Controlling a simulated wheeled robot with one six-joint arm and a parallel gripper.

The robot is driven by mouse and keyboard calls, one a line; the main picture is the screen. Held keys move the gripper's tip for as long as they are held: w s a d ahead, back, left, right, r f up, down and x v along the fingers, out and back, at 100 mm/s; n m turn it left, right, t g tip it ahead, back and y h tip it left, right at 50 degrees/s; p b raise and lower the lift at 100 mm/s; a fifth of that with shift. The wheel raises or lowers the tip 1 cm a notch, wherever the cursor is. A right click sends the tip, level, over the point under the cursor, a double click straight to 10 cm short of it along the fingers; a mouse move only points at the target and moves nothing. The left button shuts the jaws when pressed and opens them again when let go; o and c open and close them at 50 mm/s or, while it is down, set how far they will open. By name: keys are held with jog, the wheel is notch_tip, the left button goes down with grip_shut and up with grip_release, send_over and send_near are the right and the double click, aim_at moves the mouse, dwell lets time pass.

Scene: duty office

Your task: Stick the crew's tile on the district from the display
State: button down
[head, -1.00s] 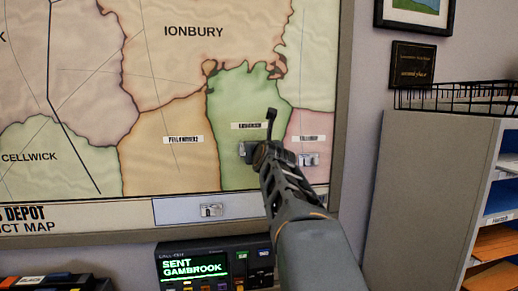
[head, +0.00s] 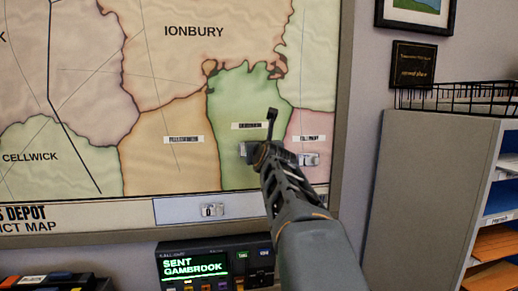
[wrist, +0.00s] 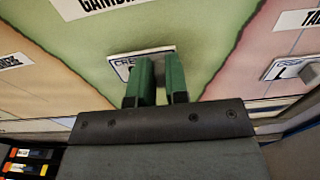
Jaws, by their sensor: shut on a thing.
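The display (head: 195,266) below the map reads "SENT GAMBROOK". A green district (head: 240,95) on the wall map carries a label that starts "GAMB" in the wrist view (wrist: 108,4). My gripper (head: 262,150) is in front of that district's lower part. The tile also shows in the head view (head: 246,149), just below the district's label. It lies flat at the map's face; whether it touches cannot be told.
Another tile (wrist: 290,68) is on the pink district at right, also in the head view (head: 310,159). A further tile (head: 212,210) sits on the pale strip (head: 175,211) under the map. A grey shelf unit (head: 435,190) stands to the right.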

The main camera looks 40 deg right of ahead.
jog(key=shift+w+d, duration=0.15)
jog(key=shift+w, duration=0.2)
dwell(0.5)
jog(key=c, duration=1.1)
grip_release()
jog(key=shift+o, duration=0.2)
jog(key=shift+s, duration=0.15)
jog(key=b+v, duration=0.1)
jog(key=v, duration=1.2)
jog(key=shift+s+a+b, duration=0.2)
jog(key=shift+s+b, duration=0.1)
jog(key=shift+b, duration=0.05)
